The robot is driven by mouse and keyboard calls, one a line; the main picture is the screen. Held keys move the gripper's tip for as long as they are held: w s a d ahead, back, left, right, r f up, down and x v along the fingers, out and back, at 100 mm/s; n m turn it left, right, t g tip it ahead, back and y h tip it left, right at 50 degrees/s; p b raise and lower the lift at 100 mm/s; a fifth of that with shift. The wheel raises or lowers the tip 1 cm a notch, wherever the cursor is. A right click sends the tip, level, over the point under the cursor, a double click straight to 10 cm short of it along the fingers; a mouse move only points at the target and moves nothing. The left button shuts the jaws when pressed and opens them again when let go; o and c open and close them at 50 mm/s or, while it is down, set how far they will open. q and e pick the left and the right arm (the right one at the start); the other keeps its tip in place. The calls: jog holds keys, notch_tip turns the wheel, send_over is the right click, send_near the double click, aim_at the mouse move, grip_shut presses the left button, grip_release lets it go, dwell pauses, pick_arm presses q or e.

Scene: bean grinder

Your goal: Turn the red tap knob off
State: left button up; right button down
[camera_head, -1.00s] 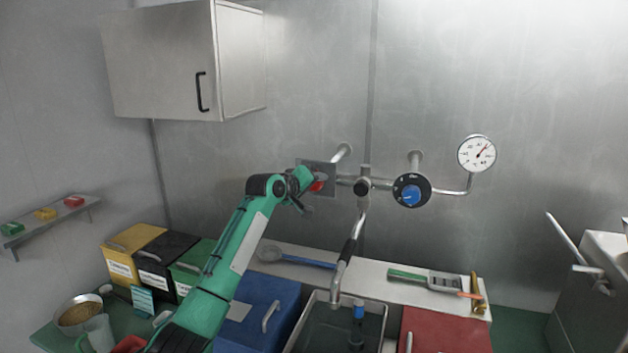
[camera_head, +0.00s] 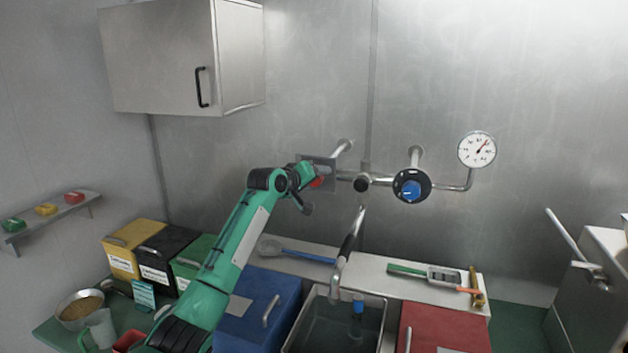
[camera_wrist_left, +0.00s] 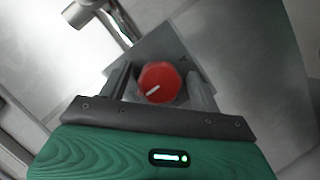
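The red tap knob (camera_wrist_left: 158,83) sits on a grey square plate (camera_wrist_left: 172,52) on the pipework; a white pointer mark shows on its face. My right gripper is not in view.
A blue knob (camera_head: 411,190) and a pressure gauge (camera_head: 477,150) are on the pipe to the right. The spout (camera_head: 347,250) hangs over a sink (camera_head: 375,299). A wall cabinet (camera_head: 160,60) is above left. Bins and a blue box (camera_head: 262,290) stand below my arm.

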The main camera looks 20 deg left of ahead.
pick_arm(q)
jog(key=b+v, duration=0.4)
jog(key=v, duration=0.9)
jog(key=shift+s+a+b, duration=0.15)
jog(key=shift+s+b, duration=0.15)
jog(key=shift+s, duration=0.05)
